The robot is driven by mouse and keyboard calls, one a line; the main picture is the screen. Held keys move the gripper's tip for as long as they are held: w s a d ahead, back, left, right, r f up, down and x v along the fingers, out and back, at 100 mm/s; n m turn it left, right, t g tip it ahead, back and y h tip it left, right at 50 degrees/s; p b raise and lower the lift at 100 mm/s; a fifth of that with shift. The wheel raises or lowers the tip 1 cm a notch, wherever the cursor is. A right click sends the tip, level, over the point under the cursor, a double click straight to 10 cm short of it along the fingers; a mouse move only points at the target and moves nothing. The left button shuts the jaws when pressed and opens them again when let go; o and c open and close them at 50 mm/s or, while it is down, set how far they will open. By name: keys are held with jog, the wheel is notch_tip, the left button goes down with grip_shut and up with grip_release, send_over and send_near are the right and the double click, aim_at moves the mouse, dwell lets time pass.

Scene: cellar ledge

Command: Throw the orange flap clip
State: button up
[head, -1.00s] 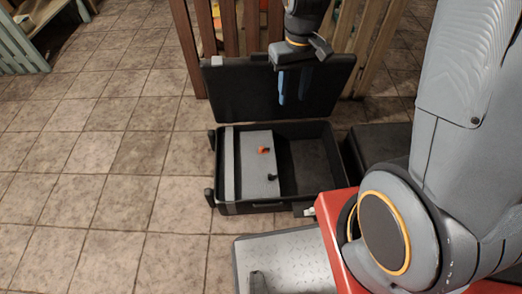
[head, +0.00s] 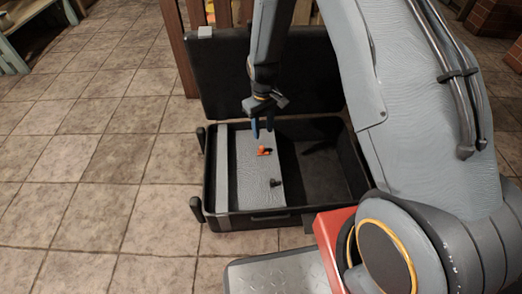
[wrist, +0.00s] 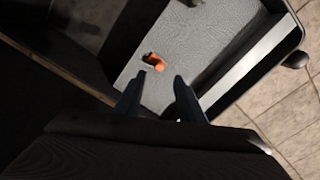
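The orange flap clip (head: 264,151) sits on a grey flap panel (head: 257,170) inside the open black case (head: 268,217). The clip also shows in the wrist view (wrist: 154,61), beside a dark slot. A second, dark clip (head: 275,183) sits on the same panel nearer the case's front edge. My gripper (head: 263,129) hangs just above and behind the orange clip. Its two blue-grey fingers are apart and empty in the wrist view (wrist: 160,92), with the clip a little beyond the tips. I cannot tell the exact height gap.
The case's lid (head: 225,80) stands upright behind my gripper. The right part of the case is an open dark well (head: 318,165). A wooden slatted structure (head: 175,40) stands behind the lid. The tiled floor (head: 100,150) at left is clear.

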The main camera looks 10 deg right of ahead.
aim_at(262, 147)
jog(key=f, duration=0.2)
jog(key=shift+w+a+f+b, duration=0.15)
jog(key=shift+w+f+b, duration=0.2)
notch_tip(262, 147, down, 7)
jog(key=b, duration=0.3)
jog(key=shift+f, duration=0.2)
grip_shut()
